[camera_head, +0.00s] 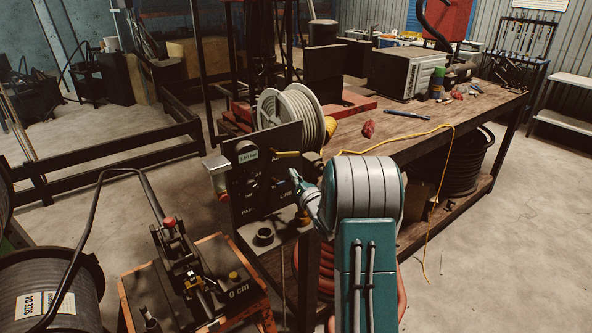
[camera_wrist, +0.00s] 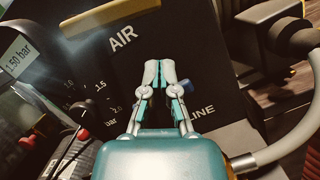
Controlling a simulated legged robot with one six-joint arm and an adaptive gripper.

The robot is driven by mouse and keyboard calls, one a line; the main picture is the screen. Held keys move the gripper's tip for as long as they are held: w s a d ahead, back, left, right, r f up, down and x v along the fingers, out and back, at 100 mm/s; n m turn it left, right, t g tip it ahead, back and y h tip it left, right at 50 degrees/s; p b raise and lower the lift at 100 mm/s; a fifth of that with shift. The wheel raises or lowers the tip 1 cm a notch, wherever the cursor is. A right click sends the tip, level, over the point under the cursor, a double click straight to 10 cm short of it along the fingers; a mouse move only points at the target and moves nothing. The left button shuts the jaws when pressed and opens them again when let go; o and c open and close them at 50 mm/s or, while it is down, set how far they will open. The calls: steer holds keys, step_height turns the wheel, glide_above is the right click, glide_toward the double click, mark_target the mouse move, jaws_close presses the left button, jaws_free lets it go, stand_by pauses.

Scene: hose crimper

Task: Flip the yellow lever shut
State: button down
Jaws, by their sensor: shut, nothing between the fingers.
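The yellow lever (camera_head: 287,153) sticks out near the top of a black upright panel, roughly level. In the wrist view the lever (camera_wrist: 108,18) shows at the upper left, above the word AIR. My gripper (camera_wrist: 159,72) is shut and empty in front of the panel, below and to the right of the lever and apart from it. In the head view my gripper (camera_head: 293,174) points at the panel's right part, and my arm hides what is behind it.
The black panel (camera_head: 243,203) carries a pressure readout (camera_wrist: 15,57) and a dial with a red-tipped pointer (camera_wrist: 84,134). A hose reel (camera_head: 290,115) stands behind it. A wooden bench (camera_head: 462,112) is on the right; a crimping machine (camera_head: 178,255) is at the lower left.

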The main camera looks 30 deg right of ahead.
steer(key=d+v, duration=0.1)
steer(key=v, duration=0.9)
steer(key=shift+a+f, duration=0.4)
steer(key=shift+a, duration=0.05)
steer(key=shift+d, duration=0.3)
